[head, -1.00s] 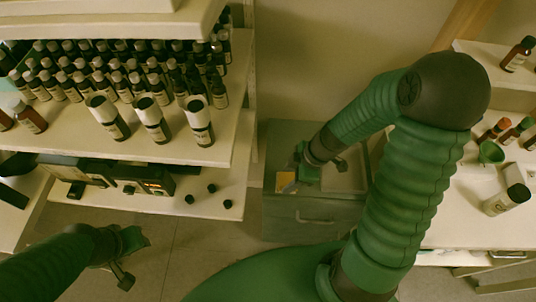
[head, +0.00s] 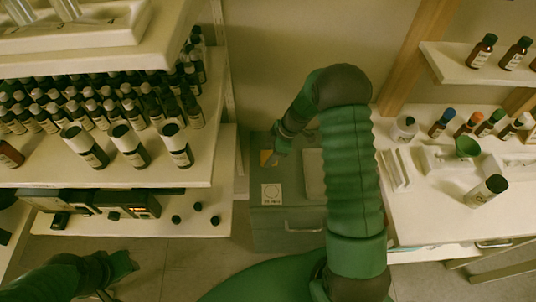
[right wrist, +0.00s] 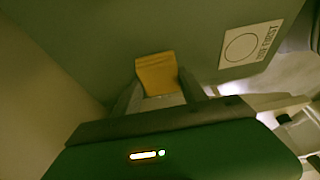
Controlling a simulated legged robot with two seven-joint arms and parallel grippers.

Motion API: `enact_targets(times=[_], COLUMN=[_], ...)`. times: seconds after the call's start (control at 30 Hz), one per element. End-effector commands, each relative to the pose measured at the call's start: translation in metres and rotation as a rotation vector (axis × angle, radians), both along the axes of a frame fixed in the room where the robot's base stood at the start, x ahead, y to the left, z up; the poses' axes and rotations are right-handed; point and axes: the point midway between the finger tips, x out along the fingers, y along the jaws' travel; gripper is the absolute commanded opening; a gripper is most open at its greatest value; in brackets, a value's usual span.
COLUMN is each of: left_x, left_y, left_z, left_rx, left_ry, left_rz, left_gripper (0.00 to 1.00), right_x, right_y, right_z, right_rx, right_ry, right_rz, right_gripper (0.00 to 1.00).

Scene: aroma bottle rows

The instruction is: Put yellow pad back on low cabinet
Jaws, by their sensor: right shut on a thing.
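The yellow pad (head: 265,158) shows small at the back left of the low grey-green cabinet (head: 262,228). In the right wrist view the pad (right wrist: 157,73) is between the two fingertips of my right gripper (right wrist: 160,92), which is shut on it. In the head view my right gripper (head: 280,148) is over the cabinet's back left part, partly hidden by its wrist. The cabinet's surface (right wrist: 205,35) is close behind the pad; I cannot tell whether they touch. My left gripper (head: 116,276) is empty and open at the lower left, away from the cabinet.
A white label with a circle (head: 271,194) lies on the cabinet, beside a pale tray (head: 313,172). A shelf with rows of bottles (head: 210,172) stands left. A white bench (head: 425,222) with bottles and a green funnel (head: 467,147) stands right.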

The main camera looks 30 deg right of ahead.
Motion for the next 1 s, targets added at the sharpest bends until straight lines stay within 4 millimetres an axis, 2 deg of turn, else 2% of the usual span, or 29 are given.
enact_targets(times=[0.07, 0.1, 0.27, 0.57, 0.67, 1.0], left_x=[0.0, 0.0, 0.0, 0.0, 0.0, 0.0], left_y=[0.0, -0.001, 0.0, 0.0, 0.0, 0.0], left_z=[0.001, 0.001, 0.001, 0.001, 0.003, 0.014], left_rx=[0.0, -0.001, 0.0, 0.0, 0.0, 0.0], left_ry=[0.0, -0.001, -0.001, 0.0, 0.0, -0.001], left_rz=[-0.002, -0.002, -0.001, 0.0, -0.001, -0.001], left_gripper=[0.36, 0.36, 0.36, 0.36, 0.36, 0.36], right_x=[0.0, 0.0, 0.0, 0.0, -0.002, -0.018], right_y=[0.0, 0.001, 0.006, 0.004, -0.001, -0.025], right_z=[0.001, 0.002, 0.004, 0.005, 0.014, 0.092], right_rx=[-0.002, -0.004, -0.01, -0.007, -0.006, -0.01], right_ry=[-0.001, 0.0, 0.0, -0.001, -0.002, -0.003], right_rz=[-0.001, -0.001, 0.0, 0.0, 0.0, -0.001], right_gripper=[0.17, 0.51, 0.71, 0.71, 0.71, 0.71])
